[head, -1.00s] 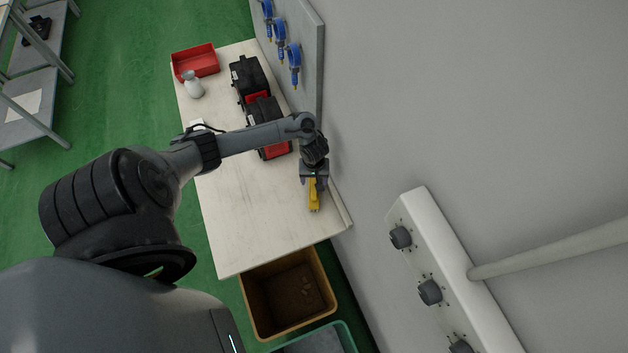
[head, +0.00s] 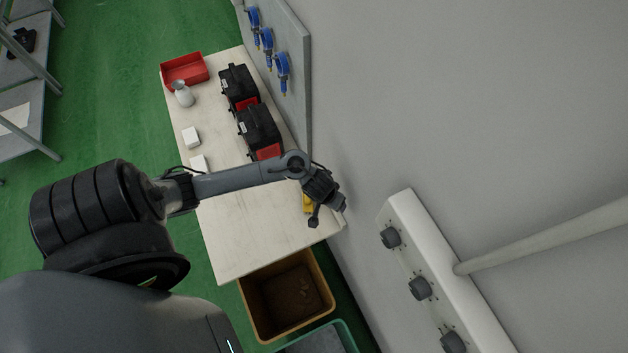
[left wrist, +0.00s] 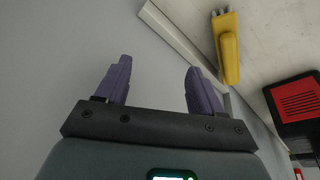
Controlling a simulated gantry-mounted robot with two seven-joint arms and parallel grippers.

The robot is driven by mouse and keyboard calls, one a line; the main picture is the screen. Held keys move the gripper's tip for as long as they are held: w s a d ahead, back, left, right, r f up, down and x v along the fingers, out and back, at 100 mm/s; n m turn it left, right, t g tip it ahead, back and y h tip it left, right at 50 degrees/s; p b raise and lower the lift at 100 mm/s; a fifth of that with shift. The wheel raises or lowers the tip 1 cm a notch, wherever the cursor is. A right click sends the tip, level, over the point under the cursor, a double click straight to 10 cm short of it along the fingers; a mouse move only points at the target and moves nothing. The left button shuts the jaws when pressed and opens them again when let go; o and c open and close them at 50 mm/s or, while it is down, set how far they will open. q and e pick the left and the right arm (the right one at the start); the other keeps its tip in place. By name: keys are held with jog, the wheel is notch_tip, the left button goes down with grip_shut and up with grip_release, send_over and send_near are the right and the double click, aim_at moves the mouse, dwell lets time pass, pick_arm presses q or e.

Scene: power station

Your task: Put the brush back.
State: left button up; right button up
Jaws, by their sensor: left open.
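A yellow object with short prongs at one end (left wrist: 228,47), perhaps the brush, lies on the pale table near its wall-side edge. In the head view this yellow object (head: 307,203) is partly hidden by my left gripper (head: 328,214). My left gripper is open and empty. In the left wrist view its two purple fingers (left wrist: 158,62) point at grey wall surface, with the yellow object to the right and apart from them. My right gripper is in neither view.
Two black-and-red cases (head: 258,127) stand along the wall side of the table (head: 245,235). A red tray (head: 184,70), white bottle (head: 183,94) and white blocks (head: 191,137) are farther back. Blue gauges (head: 267,40) hang on a panel. A brown bin (head: 287,295) is below the front edge.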

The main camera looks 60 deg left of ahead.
pick_arm(q)
jog(key=s+d+r+m+t, duration=0.1)
jog(key=s+d+r+m, duration=0.3)
jog(key=d, duration=0.3)
jog(key=s+d+r+m, duration=0.1)
jog(key=s+r+m, duration=0.2)
jog(key=s+r, duration=0.4)
notch_tip(320, 180, up, 3)
jog(key=shift+s+d+r+g, duration=0.2)
jog(key=shift+s+d+g, duration=0.1)
jog(key=shift+d, duration=0.1)
notch_tip(320, 180, up, 10)
jog(key=p, duration=1)
